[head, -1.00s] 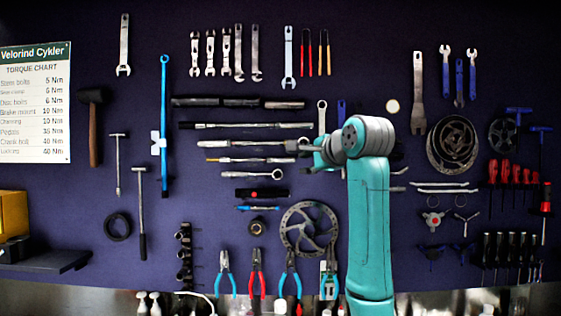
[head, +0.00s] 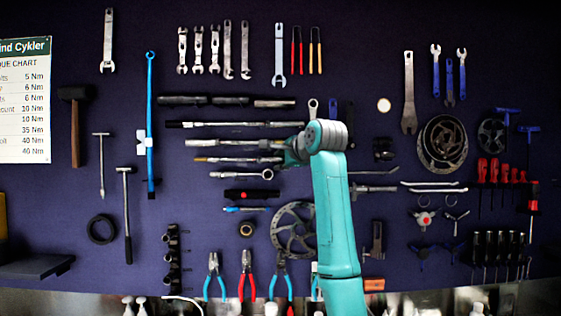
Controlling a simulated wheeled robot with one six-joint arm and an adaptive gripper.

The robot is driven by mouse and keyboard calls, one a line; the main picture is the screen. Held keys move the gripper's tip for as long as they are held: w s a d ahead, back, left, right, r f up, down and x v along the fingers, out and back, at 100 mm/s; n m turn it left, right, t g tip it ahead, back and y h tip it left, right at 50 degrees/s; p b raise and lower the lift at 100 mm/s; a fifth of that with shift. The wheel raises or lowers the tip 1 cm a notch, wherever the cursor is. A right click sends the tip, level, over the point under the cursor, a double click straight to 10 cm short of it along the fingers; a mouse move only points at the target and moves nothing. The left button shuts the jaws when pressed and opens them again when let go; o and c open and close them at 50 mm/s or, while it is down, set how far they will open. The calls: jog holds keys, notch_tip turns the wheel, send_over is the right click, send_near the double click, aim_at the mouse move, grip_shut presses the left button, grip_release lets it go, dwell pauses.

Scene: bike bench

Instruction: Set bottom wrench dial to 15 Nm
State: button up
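Several long wrenches hang level on the dark wall, one above the other. The upper one is a black and silver wrench (head: 230,124), with a silver wrench (head: 225,143) below it. Under that is a thinner wrench (head: 235,160) with a yellowish end, then a short ring-ended wrench (head: 240,174). I cannot tell which is the bottom wrench of the task, and no dial scale is readable. My gripper (head: 288,152) is in front of the right ends of the silver and thinner wrenches. My wrist mostly hides its fingers, so opening and contact are unclear.
A torque chart (head: 22,100) hangs at the left, cut off by the picture's edge. A brake disc (head: 283,232) hangs below my gripper, partly behind my arm. Pliers (head: 247,275) hang lower down. A metal worktop (head: 90,300) runs along the bottom.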

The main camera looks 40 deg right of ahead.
jog(key=shift+w, duration=0.2)
grip_shut()
jog(key=shift+f+t, duration=0.15)
jog(key=shift+t, duration=0.15)
jog(key=shift+f+n+t+h, duration=0.1)
jog(key=shift+n+t+h, duration=0.4)
jog(key=shift+t, duration=0.7)
jog(key=shift+n+t, duration=0.7)
jog(key=shift+t, duration=0.5)
jog(key=shift+n+t+y, duration=0.7)
jog(key=shift+n+t, duration=0.8)
jog(key=shift+t, duration=0.7)
jog(key=shift+n+t+y, duration=0.6)
jog(key=shift+n+t, duration=0.3)
jog(key=shift+n, duration=0.1)
